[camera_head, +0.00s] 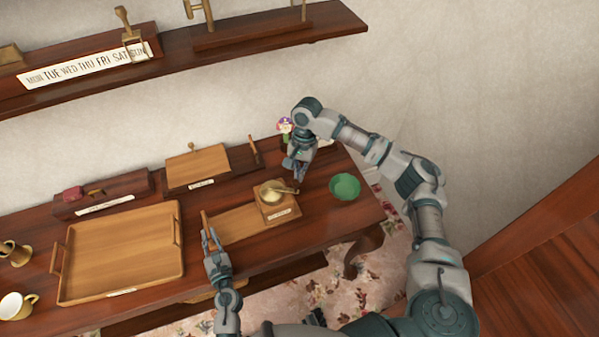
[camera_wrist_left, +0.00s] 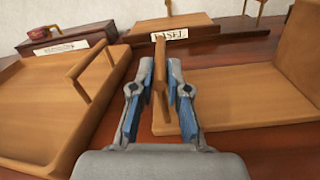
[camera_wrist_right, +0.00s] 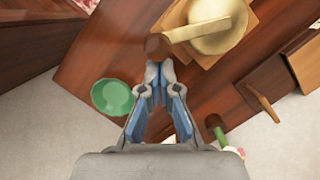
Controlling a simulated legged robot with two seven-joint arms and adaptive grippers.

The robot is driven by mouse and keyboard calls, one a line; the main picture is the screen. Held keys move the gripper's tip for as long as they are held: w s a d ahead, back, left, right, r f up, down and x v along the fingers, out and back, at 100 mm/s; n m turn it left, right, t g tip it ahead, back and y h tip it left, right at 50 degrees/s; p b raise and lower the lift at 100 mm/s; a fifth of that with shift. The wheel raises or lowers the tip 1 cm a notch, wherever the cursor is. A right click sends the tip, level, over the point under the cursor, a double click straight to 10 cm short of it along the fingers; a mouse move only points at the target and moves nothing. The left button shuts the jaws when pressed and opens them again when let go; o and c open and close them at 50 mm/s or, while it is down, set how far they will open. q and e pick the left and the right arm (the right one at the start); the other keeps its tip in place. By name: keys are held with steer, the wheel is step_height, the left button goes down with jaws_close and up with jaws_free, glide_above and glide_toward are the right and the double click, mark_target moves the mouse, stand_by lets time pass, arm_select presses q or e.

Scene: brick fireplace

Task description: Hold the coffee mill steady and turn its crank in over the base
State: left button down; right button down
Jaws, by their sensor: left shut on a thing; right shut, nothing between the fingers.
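The coffee mill (camera_head: 269,208) is a wooden box with a brass dome on the table, at the right end of a flat wooden board (camera_head: 240,221). Its crank (camera_head: 284,191) points right, out past the box. In the right wrist view the dome (camera_wrist_right: 222,22) and the brown crank knob (camera_wrist_right: 158,45) show. My left gripper (camera_head: 211,238) is shut on the upright wooden handle (camera_wrist_left: 160,75) at the board's left end. My right gripper (camera_head: 290,174) is shut and empty, its tips (camera_wrist_right: 158,82) close by the knob; I cannot tell whether they touch.
A wooden tray (camera_head: 125,255) with handles lies left of the board. A green bowl (camera_head: 345,187) stands right of the mill. A mug (camera_head: 17,305) is at far left. A shelf (camera_head: 250,35) hangs above.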

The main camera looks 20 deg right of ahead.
steer(key=shift+s+a+m, duration=0.1)
steer(key=shift+s+m, duration=0.2)
steer(key=shift+m, duration=0.2)
steer(key=shift+s+a+m+t+y, duration=0.2)
steer(key=shift+s+a+m, duration=0.1)
steer(key=shift+s+m, duration=0.4)
steer(key=shift+s+a+m+t+y, duration=0.1)
steer(key=shift+s+a+m+t, duration=0.15)
steer(key=shift+s+m, duration=0.45)
steer(key=shift+s+a+m, duration=1.65)
steer(key=shift+a+m, duration=0.15)
steer(key=shift+a, duration=2.95)
steer(key=w+a+m+t, duration=0.2)
steer(key=w+a+m, duration=0.2)
steer(key=m, duration=0.3)
steer(key=shift+w+a+m, duration=0.3)
steer(key=shift+a, duration=0.45)
steer(key=shift+t, duration=0.25)
